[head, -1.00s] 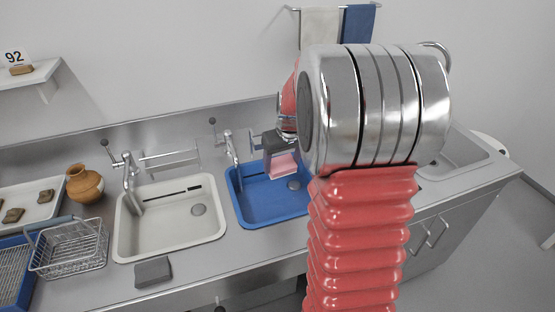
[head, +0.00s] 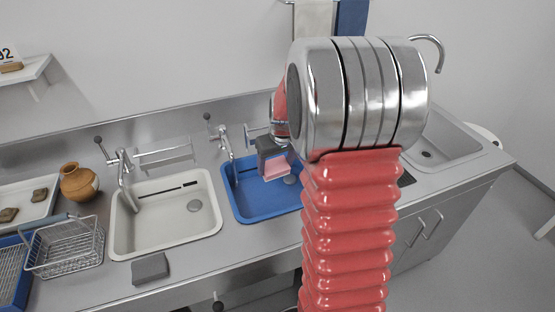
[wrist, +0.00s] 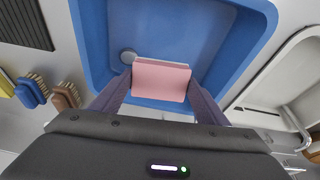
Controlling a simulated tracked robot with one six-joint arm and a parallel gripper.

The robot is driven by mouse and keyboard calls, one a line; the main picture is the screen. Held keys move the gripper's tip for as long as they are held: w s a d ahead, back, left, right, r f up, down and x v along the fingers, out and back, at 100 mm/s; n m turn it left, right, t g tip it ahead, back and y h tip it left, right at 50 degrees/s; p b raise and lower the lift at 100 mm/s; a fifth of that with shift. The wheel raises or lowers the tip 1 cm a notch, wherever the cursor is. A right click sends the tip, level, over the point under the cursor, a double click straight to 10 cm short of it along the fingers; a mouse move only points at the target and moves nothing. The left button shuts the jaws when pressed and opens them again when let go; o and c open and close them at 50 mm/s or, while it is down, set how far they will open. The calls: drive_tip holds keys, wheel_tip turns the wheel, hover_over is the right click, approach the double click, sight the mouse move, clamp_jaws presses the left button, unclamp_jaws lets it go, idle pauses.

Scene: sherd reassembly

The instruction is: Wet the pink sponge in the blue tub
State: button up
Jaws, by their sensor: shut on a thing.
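The pink sponge (wrist: 160,80) is held between the two fingers of my gripper (wrist: 160,88), which is shut on it. In the head view the sponge (head: 276,168) shows just below my gripper (head: 273,160), over the blue tub (head: 250,205). In the wrist view the tub (wrist: 95,35) lies beyond the sponge, its drain to the left of the sponge. How high the sponge is above the tub floor is hard to tell. My arm hides the right side of the tub in the head view.
A white basin (head: 150,235) is left of the tub, each with a tap behind. A grey block (head: 150,268) lies on the counter in front. A wire basket (head: 65,250) and a clay pot (head: 78,183) stand left. Brushes (wrist: 66,96) lie beside the tub.

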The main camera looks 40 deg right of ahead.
sight(276, 167)
drive_tip(key=shift+f, duration=4.8)
drive_tip(key=shift+r, duration=0.2)
drive_tip(key=shift+r, duration=5.35)
drive_tip(key=shift+r, duration=0.1)
drive_tip(key=shift+r, duration=1.9)
